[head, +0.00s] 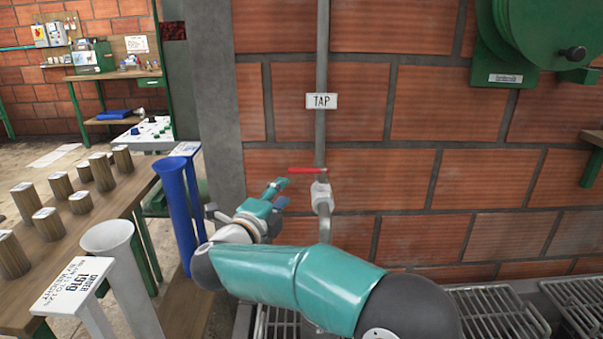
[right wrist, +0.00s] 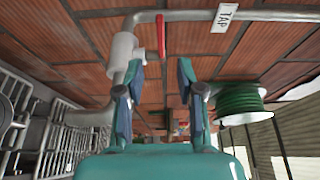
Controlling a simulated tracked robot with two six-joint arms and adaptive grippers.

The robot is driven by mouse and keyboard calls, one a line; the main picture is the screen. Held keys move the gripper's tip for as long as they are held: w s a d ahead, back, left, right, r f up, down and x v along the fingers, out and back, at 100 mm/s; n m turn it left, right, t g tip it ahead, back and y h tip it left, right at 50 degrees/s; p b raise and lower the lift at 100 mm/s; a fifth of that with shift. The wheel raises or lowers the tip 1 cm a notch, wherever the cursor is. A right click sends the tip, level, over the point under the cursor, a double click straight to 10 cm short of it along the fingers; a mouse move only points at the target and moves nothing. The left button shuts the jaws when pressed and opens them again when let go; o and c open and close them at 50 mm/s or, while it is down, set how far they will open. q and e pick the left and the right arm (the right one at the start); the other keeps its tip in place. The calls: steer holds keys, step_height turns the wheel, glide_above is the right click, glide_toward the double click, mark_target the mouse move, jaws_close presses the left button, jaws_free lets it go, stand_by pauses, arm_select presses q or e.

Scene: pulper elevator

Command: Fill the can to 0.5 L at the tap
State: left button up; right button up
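The tap (head: 321,197) is a pale valve body on a grey wall pipe, with a red lever (head: 307,170) pointing left and a spout below. A sign (head: 321,101) above it reads TAP. My right gripper (head: 279,193) is just left of the tap, below the lever's level, with its fingers apart. In the right wrist view the gripper (right wrist: 159,72) is open with nothing between its fingers. There the tap body (right wrist: 123,52) is beyond the left finger and the red lever (right wrist: 160,36) is ahead. I see no can I can identify. My left gripper is out of view.
A blue tube-like funnel (head: 175,205) and a grey funnel (head: 110,237) stand at left beside a bench with several wooden cylinders (head: 102,172). Metal racks (head: 490,312) line the bottom right. A green reel (head: 510,30) hangs on the brick wall.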

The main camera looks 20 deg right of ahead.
mark_target(301, 168)
steer(key=p+x, duration=0.1)
steer(key=x, duration=1.1)
steer(key=shift+d, duration=0.15)
steer(key=shift+f, duration=0.1)
jaws_close()
